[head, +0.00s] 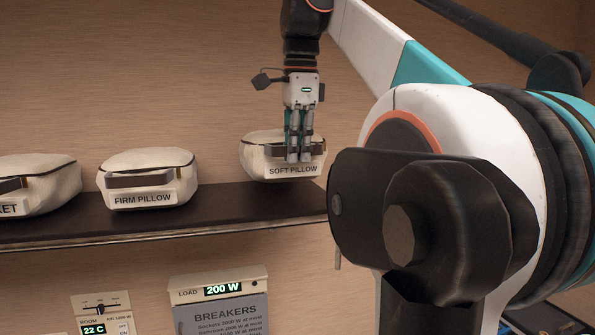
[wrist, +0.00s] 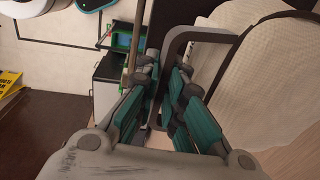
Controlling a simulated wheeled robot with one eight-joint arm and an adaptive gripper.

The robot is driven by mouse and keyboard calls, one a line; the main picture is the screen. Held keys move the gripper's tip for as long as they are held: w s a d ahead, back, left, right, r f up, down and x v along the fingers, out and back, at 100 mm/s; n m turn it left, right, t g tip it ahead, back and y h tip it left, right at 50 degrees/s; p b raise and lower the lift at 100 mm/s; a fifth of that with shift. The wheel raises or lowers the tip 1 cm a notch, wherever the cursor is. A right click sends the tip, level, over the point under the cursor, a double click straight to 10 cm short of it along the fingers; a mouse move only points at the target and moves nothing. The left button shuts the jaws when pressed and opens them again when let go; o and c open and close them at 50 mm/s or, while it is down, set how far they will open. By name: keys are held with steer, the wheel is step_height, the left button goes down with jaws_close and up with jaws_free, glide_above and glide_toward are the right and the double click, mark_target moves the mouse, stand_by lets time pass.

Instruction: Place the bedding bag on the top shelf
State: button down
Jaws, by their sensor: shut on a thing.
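A cream bag labelled SOFT PILLOW (head: 257,158), with dark trim and a grey handle, is at the right end of the dark shelf (head: 225,207) in the head view. My gripper (head: 299,157) points down at its front and is shut on the handle. In the wrist view the handle (wrist: 200,36) passes between the fingers, and the bag (wrist: 275,80) fills the right side. The bag looks upright, with its base at about shelf level; I cannot tell whether it touches the shelf.
A FIRM PILLOW bag (head: 147,180) sits to the left on the shelf, and another bag (head: 40,182), its label ending in KET, is at the left edge. Shelf space between the two pillow bags is clear. Below are a BREAKERS panel (head: 222,308) and a room control (head: 101,307).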

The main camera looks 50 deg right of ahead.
steer(key=shift+f, duration=2)
steer(key=c, duration=1.7)
jaws_free()
steer(key=shift+r, duration=0.1)
step_height(320, 180, up, 12)
steer(key=s, duration=0.1)
steer(key=shift+a+p, duration=0.35)
